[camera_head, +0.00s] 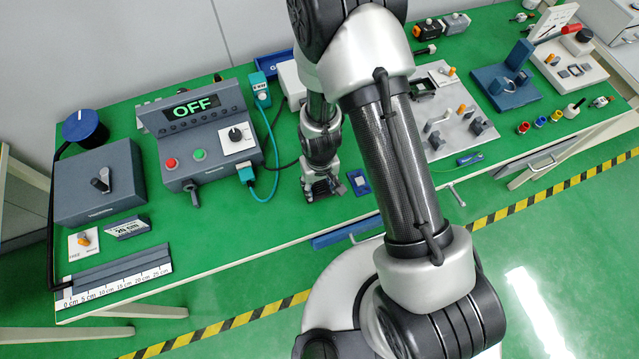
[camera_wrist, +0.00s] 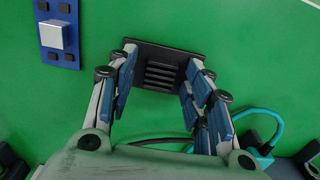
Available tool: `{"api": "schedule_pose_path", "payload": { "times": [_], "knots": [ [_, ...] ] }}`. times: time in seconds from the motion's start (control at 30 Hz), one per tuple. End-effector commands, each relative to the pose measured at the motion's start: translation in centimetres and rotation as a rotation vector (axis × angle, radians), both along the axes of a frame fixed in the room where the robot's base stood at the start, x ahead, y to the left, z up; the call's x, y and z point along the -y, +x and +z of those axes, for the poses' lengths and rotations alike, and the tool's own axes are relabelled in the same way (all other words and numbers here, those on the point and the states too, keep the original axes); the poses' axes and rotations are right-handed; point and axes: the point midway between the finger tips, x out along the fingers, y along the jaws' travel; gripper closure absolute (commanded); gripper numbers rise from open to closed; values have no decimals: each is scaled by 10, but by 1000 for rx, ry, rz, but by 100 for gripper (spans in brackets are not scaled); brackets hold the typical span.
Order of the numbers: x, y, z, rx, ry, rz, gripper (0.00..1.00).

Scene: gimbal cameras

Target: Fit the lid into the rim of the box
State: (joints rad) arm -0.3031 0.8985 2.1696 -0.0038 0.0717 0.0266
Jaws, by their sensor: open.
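A black plate with several parallel slots, which looks like the lid, lies on the green table in the wrist view (camera_wrist: 158,50). My gripper (camera_wrist: 163,68) is open, with its blue-padded fingers on either side of this plate. I cannot tell whether the fingers touch it. In the head view my gripper (camera_head: 322,190) is low over the table near its front edge, and it mostly hides the plate. I cannot clearly identify the box. A white box-like body (camera_head: 290,80) stands behind, partly hidden by my arm.
A small blue plate with a pale square block (camera_wrist: 52,36) lies beside my gripper, also in the head view (camera_head: 358,182). A grey console reading OFF (camera_head: 205,130) and its teal cable (camera_head: 273,150) are to the left. A grey panel with switches (camera_head: 455,120) is to the right.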

Motion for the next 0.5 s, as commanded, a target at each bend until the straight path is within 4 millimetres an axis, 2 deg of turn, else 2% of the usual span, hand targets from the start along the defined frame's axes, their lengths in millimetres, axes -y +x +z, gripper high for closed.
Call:
{"api": "schedule_pose_path", "payload": {
  "times": [0.27, 0.37, 0.5],
  "knots": [
    [0, 0, 6, 0, 0, 0, 54],
    [0, 1, 20, 4, 1, 0, 54],
    [0, 2, 51, 5, 1, 0, 54]
  ]
}}
